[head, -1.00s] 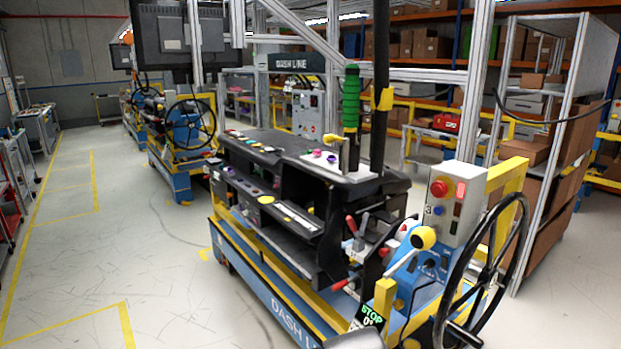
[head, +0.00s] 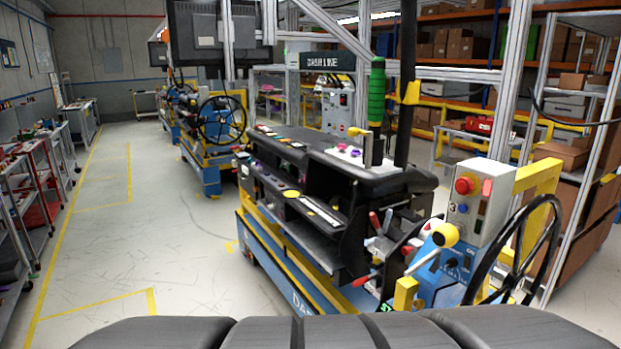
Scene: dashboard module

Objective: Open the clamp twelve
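The dashboard module (head: 320,170) is black and sits on a blue and yellow wheeled carriage (head: 275,260) right of the middle in the head view. Red-handled levers that look like clamps show at its near end: an upper handle (head: 375,222) stands raised, and a lower handle (head: 362,280) lies nearly level. No readable number marks either as clamp twelve, and I cannot tell whether they are open or closed. My gripper is not in view.
A control box (head: 475,200) with a red button and a black handwheel (head: 520,250) stand at the near right. Metal posts rise behind the module. Tool carts (head: 30,200) line the left. The floor (head: 130,240) between the carts and the carriage is clear.

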